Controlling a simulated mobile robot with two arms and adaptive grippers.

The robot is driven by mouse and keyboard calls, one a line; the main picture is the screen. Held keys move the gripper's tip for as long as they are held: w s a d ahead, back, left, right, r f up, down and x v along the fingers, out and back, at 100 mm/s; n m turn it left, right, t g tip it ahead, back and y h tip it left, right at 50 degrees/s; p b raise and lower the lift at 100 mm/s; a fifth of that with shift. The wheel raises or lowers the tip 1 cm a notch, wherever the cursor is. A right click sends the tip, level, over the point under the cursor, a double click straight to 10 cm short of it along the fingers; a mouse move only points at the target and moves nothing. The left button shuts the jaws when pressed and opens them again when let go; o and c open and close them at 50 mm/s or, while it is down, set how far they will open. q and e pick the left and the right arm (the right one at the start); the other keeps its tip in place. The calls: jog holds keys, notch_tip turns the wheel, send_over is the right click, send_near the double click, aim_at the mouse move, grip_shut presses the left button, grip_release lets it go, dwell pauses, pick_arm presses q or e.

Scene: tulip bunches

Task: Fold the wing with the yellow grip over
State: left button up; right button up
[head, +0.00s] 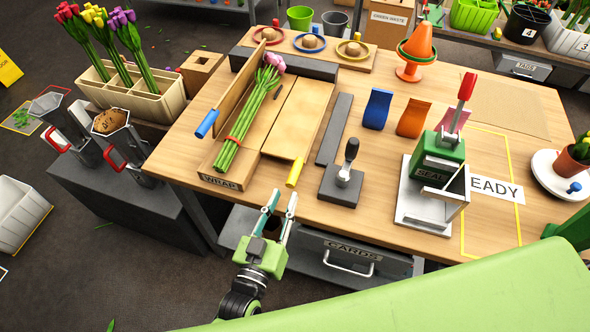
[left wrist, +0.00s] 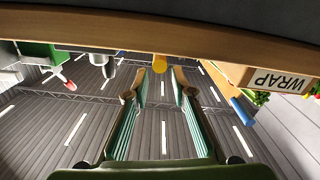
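The wrap station (head: 218,180) is a wooden board marked WRAP. Its right wing (head: 299,118) lies flat, with a yellow grip (head: 295,173) at its near end by the table's front edge. Its left wing (head: 236,92), with a blue grip (head: 207,124), stands raised. A pink tulip bunch (head: 240,127) with a red band lies between the wings. My left gripper (head: 282,200) is open and empty, just in front of and below the yellow grip. In the left wrist view the yellow grip (left wrist: 160,64) appears between the spread fingertips. My right gripper is not in view.
A dark block with a black knob (head: 343,175) stands right of the yellow grip, and a green sealing press (head: 437,165) farther right. The CARDS drawer (head: 350,255) is below the table edge. A cream planter (head: 140,95) with tulips stands left.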

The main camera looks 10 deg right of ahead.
aim_at(299, 162)
pick_arm(q)
jog(key=x, duration=0.9)
jog(key=shift+w+d+p, duration=0.1)
jog(key=shift+w+p, duration=0.1)
jog(key=shift+p, duration=0.1)
grip_shut()
